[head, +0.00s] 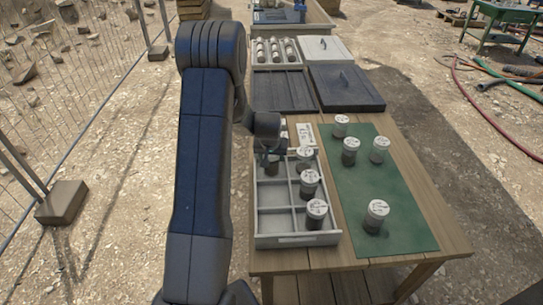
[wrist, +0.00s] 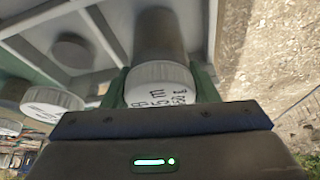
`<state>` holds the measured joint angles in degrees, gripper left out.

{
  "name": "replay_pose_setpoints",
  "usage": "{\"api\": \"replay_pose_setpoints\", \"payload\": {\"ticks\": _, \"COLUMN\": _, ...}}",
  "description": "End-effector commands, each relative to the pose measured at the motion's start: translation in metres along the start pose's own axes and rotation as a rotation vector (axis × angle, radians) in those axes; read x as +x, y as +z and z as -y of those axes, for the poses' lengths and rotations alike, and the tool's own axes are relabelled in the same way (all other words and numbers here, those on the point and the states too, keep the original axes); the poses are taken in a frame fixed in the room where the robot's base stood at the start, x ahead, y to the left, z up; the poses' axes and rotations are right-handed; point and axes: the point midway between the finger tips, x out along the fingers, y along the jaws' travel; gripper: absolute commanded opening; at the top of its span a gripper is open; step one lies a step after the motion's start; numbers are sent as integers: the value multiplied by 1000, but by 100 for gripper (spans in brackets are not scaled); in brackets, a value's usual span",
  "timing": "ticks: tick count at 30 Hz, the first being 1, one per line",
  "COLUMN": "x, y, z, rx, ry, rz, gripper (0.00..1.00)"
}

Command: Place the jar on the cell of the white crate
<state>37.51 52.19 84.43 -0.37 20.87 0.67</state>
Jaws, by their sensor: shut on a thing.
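The white crate (head: 297,241) stands on the left part of the wooden table, with open cells in two columns. Its right column holds several white-lidded jars (head: 309,183). My gripper (head: 270,152) is at the far left of the crate. It is shut on a jar (head: 272,167) with a dark body; in the wrist view the jar's white, marked lid (wrist: 160,84) sits between the green fingers. The held jar is upright, over or in a far-left cell; I cannot tell whether its base touches the crate floor. The near-left cells look empty.
A green mat (head: 362,221) to the right holds several white-lidded jars (head: 377,213). Behind are a dark tray (head: 283,90) and a dark lidded box (head: 346,87). A white card (head: 304,136) lies behind the crate. A wire fence (head: 75,105) runs along the left.

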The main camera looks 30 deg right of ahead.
Motion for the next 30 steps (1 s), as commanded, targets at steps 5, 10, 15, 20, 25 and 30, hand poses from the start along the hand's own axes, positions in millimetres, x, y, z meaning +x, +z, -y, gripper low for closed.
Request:
{"api": "replay_pose_setpoints", "payload": {"ticks": 5, "x": 1, "y": 0, "z": 0, "rx": 0, "ry": 0, "rz": 0, "gripper": 75}}
{"api": "replay_pose_setpoints", "payload": {"ticks": 10, "x": 0, "y": 0, "z": 0, "rx": 0, "ry": 0, "rz": 0, "gripper": 75}}
{"api": "replay_pose_setpoints", "payload": {"ticks": 15, "x": -3, "y": -1, "z": 0, "rx": 0, "ry": 0, "rz": 0, "gripper": 75}}
{"api": "replay_pose_setpoints", "payload": {"ticks": 20, "x": -19, "y": -2, "z": 0, "rx": 0, "ry": 0, "rz": -3, "gripper": 75}}
{"api": "replay_pose_setpoints", "payload": {"ticks": 25, "x": -49, "y": -2, "z": 0, "rx": 0, "ry": 0, "rz": -4, "gripper": 75}}
{"api": "replay_pose_setpoints", "payload": {"ticks": 30, "x": -80, "y": -2, "z": 0, "rx": 0, "ry": 0, "rz": -5, "gripper": 75}}
